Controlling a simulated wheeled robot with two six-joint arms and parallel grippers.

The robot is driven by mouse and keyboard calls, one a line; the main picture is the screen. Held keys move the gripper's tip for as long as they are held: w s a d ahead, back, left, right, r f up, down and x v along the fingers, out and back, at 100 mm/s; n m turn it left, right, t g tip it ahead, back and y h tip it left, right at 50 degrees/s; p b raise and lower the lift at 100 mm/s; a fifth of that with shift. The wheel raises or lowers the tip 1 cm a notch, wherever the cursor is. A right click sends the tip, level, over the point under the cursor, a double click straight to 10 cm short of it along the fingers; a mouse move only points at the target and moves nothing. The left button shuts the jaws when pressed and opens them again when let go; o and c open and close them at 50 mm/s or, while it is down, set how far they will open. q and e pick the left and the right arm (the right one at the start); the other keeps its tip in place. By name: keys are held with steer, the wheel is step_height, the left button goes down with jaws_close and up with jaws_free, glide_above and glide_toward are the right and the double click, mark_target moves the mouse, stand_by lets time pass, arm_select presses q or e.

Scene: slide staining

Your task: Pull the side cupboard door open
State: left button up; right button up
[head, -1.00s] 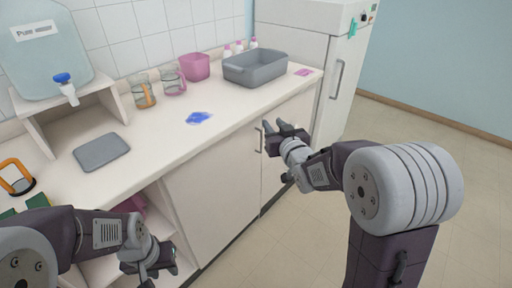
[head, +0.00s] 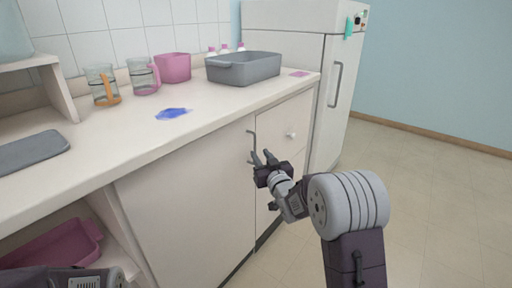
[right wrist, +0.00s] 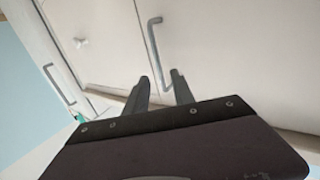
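The cupboard front under the counter is a large pale door (head: 190,205), closed, with a grey bar handle (head: 251,146) upright near its right edge. My right gripper (head: 263,158) is at the handle's lower part, fingers pointing to the door. In the right wrist view the handle (right wrist: 153,42) runs down into the gap between the two parted fingers (right wrist: 160,78). The fingers stand apart from each other; whether either touches the handle I cannot tell. Only part of my left arm shows at the bottom left of the head view; its gripper is out of the picture.
Right of the door is a panel with a white knob (head: 291,135), then a white fridge-like cabinet (head: 320,105). A grey basin (head: 243,70), pink tub (head: 173,68), jugs and blue stain (head: 173,113) are on the counter. The floor (head: 430,190) at right is clear.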

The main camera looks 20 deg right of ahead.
mark_target(255, 147)
steer(key=w+b, duration=0.1)
steer(key=w, duration=0.1)
steer(key=w+b, duration=0.1)
steer(key=w, duration=0.1)
steer(key=shift+w+a+f, duration=0.15)
steer(key=shift+w, duration=0.55)
arm_select(q)
steer(key=shift+f, duration=0.45)
arm_select(e)
jaws_close()
